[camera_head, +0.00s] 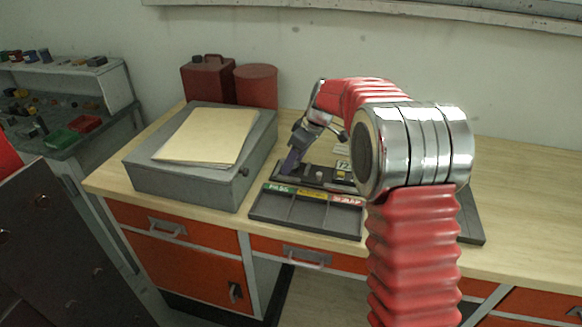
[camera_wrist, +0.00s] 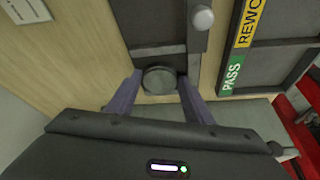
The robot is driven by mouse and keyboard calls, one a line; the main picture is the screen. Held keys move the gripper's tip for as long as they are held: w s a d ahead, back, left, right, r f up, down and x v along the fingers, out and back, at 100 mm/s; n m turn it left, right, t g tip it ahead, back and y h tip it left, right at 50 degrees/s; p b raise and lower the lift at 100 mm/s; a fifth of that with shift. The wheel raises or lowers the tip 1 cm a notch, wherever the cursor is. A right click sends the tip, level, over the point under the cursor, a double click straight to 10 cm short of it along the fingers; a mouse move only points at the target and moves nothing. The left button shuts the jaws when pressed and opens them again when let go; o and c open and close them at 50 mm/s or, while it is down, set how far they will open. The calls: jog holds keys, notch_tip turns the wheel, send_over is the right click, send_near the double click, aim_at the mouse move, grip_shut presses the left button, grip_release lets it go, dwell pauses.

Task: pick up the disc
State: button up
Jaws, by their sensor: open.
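The disc (camera_wrist: 159,79) is a small, round, dark grey piece. In the wrist view it lies at the end of a dark fixture (camera_wrist: 158,25). My gripper (camera_wrist: 159,84) is open, with one purple finger on each side of the disc. Whether the fingers touch it or how high they are over it, I cannot tell. In the head view my gripper (camera_head: 292,160) points down at the left end of the fixture (camera_head: 328,180). The disc cannot be made out there.
A dark sorting tray (camera_head: 305,222) with green, yellow and red labels stands in front of the fixture. A grey box (camera_head: 185,181) with folders (camera_head: 208,136) stands close on the left. Red containers (camera_head: 208,78) stand behind. The bench (camera_head: 525,215) is clear at right.

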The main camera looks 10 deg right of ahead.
jog(key=shift+c, duration=0.6)
jog(key=c, duration=1)
jog(key=shift+r, duration=0.15)
notch_tip(320, 180, up, 10)
dwell(0.5)
